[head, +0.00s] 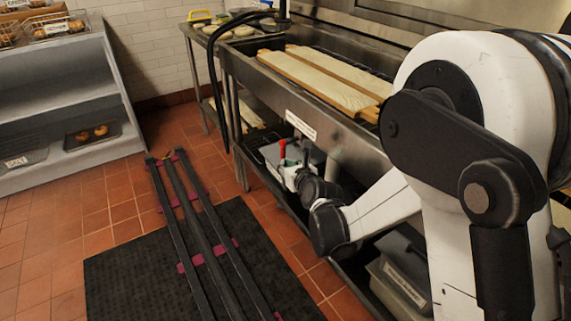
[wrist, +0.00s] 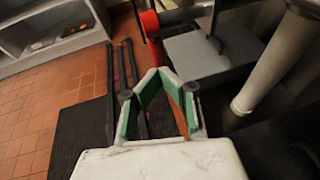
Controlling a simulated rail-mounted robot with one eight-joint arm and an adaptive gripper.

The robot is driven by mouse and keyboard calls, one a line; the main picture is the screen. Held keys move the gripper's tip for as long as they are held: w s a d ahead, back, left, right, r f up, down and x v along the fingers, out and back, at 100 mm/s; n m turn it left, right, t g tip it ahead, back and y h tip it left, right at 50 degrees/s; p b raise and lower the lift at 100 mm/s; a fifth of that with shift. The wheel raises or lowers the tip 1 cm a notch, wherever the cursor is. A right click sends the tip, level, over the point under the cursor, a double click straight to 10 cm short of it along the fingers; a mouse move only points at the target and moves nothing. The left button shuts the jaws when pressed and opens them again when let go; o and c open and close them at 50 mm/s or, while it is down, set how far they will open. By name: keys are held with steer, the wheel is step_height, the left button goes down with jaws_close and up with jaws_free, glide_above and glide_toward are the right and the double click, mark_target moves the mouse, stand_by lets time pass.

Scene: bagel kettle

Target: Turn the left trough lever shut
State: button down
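The red lever (head: 283,150) stands beneath the front of the trough (head: 340,135), close to my gripper. In the wrist view the red lever (wrist: 151,25) is at the top centre, its lower end just past my fingertips, with a dark pipe running right from it. In the head view my gripper (head: 289,173) is small, just below the lever. Whether a finger touches the lever is unclear. No second lever shows.
A pale vertical pipe (wrist: 262,75) stands right of my gripper, beside a grey box (wrist: 205,58). Long boards (head: 315,82) lie over the trough. A grey bin (head: 400,285) sits on the lower shelf. Rails (head: 200,235) cross a black mat (head: 120,280); open floor lies left.

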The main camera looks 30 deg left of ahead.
steer(key=f+p+v, duration=0.1)
steer(key=p+v, duration=0.1)
steer(key=v, duration=1.1)
steer(key=shift+d, duration=0.2)
